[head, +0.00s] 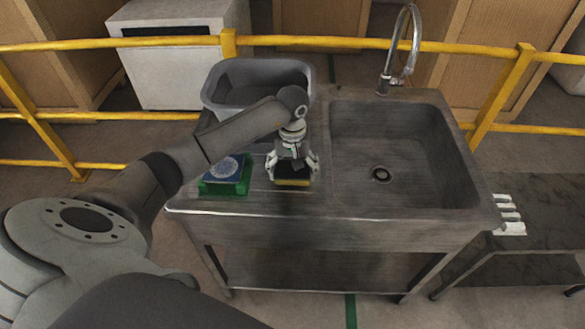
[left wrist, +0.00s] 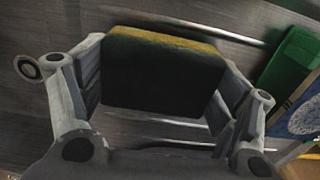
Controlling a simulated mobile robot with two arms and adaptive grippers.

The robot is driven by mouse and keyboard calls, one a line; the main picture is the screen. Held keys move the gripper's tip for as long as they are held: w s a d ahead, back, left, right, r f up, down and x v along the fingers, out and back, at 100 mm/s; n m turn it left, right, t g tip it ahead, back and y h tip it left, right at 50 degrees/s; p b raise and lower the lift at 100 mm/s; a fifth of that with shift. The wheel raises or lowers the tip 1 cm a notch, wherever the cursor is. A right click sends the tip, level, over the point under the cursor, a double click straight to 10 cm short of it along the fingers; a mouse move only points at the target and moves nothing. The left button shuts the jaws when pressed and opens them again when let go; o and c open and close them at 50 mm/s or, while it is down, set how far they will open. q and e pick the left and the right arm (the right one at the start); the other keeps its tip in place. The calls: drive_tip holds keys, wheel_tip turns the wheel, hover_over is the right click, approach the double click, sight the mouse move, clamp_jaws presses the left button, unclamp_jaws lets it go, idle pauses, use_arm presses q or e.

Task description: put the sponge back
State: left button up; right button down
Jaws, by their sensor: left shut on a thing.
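The sponge (head: 292,181) is dark with a yellow layer along one side. My left gripper (head: 293,172) is shut on it, over the ribbed drainboard left of the sink basin. In the left wrist view the sponge (left wrist: 165,70) sits between the two fingers of the left gripper (left wrist: 160,85). I cannot tell whether the sponge touches the drainboard. A green holder (head: 226,186) with a blue patterned tile (head: 226,168) on it is just left of the gripper. My right gripper is not in view.
A grey tub (head: 210,97) stands behind the gripper on the counter, partly hidden by my arm. The empty sink basin (head: 400,150) and tap (head: 398,60) are to the right. White pieces (head: 509,215) lie on a low dark table (head: 545,225). Yellow rails run behind.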

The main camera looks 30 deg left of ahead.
use_arm(q)
drive_tip(key=shift+f, duration=0.45)
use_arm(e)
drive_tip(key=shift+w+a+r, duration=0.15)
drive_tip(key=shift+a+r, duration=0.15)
use_arm(q)
drive_tip(key=shift+f, duration=0.1)
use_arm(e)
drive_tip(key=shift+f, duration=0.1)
use_arm(q)
drive_tip(key=shift+f, duration=0.15)
drive_tip(key=o, duration=0.9)
